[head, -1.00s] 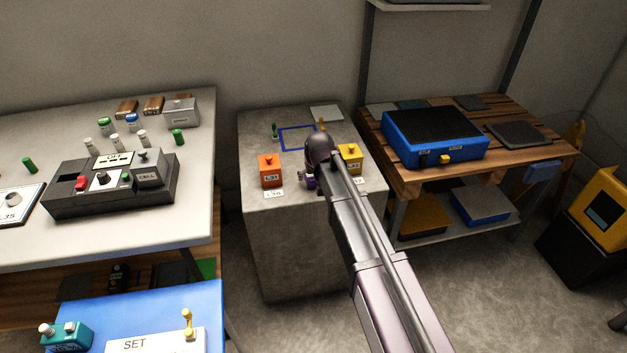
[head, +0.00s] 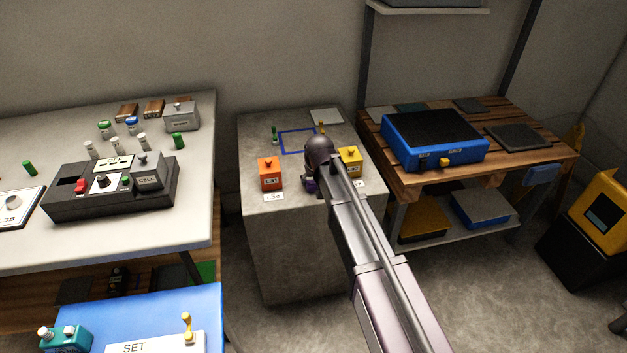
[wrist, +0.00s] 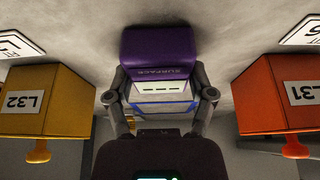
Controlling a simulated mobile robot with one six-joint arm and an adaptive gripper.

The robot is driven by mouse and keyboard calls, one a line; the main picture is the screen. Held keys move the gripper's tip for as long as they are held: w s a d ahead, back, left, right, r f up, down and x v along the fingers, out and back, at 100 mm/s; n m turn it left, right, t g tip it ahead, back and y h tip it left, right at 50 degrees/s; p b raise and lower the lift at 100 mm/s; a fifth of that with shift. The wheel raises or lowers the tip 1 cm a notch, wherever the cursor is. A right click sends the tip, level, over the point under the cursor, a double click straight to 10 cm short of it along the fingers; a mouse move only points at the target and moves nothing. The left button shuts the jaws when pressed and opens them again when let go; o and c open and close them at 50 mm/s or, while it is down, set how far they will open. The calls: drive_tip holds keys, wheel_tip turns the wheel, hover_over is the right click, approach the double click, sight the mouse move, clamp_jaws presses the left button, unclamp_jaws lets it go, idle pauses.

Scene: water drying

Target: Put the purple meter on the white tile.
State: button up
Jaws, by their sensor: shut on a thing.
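The purple meter (wrist: 158,52), marked SURFACE, is between the two fingers of my gripper (wrist: 160,97) in the wrist view. My gripper is shut on it. In the head view only a small purple part of the meter (head: 311,186) shows below my gripper (head: 312,178), at the front of the grey pedestal between the orange and yellow boxes. I cannot tell whether the meter touches the pedestal. The flat white tile (head: 326,116) lies at the back right of the pedestal top, apart from the meter, and looks bare.
The orange box (head: 269,175) and yellow box (head: 350,158) stand close on either side of my gripper. A blue device (head: 435,138) sits on the right bench.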

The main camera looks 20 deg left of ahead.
drive_tip(key=shift+r, duration=0.1)
wheel_tip(320, 180, up, 2)
drive_tip(key=shift+r+p, duration=0.1)
drive_tip(key=shift+p, duration=1)
drive_tip(key=shift+r+p, duration=0.75)
drive_tip(key=shift+p, duration=0.1)
drive_tip(key=s+d, duration=0.2)
drive_tip(key=s, duration=0.5)
drive_tip(key=s+d+r, duration=0.1)
drive_tip(key=s, duration=0.7)
drive_tip(key=shift+s+d+p, duration=0.3)
drive_tip(key=shift+d+p, duration=0.05)
drive_tip(key=shift+p, duration=0.1)
wheel_tip(320, 180, up, 40)
drive_tip(key=p, duration=4)
drive_tip(key=shift+r, duration=0.15)
drive_tip(key=shift+w, duration=0.1)
